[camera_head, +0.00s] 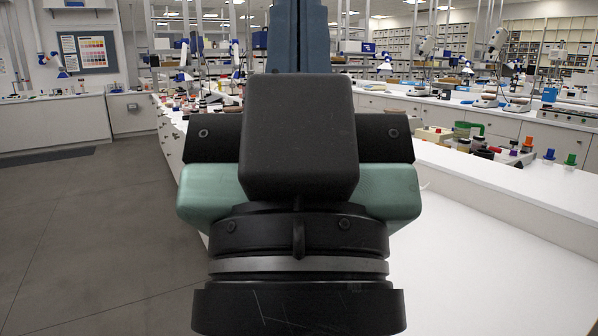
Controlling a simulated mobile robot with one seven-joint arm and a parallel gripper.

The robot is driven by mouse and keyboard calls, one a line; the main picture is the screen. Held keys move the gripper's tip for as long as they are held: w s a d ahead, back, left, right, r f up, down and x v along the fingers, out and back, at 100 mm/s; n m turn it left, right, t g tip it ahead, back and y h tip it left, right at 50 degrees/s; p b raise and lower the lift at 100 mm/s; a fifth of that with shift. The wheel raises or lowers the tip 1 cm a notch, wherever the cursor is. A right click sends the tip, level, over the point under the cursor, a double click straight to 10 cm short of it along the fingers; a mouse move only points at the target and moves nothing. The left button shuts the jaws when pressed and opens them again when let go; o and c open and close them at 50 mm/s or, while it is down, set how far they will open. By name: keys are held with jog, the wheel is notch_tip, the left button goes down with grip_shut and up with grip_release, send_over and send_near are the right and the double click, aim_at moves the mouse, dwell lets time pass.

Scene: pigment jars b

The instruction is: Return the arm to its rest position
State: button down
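My own arm end fills the middle of the head view, close to the camera. My gripper (298,135) shows as a black and teal body above a black and grey collar. Two blue-grey upright parts rise side by side behind the black box and run out of the top of the picture. The fingertips are not visible, so I cannot tell whether the gripper is open or shut. No held object shows. The rest of the arm is mostly out of view.
A white counter (480,240) lies to the right, with small jars (480,145) along a raised ledge. A cluttered bench (205,100) stands behind my gripper. Open grey floor (80,235) is at left, with a white cabinet (50,122) beyond.

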notch_tip(320, 180, up, 18)
jog(key=p, duration=1.5)
jog(key=shift+p, duration=0.35)
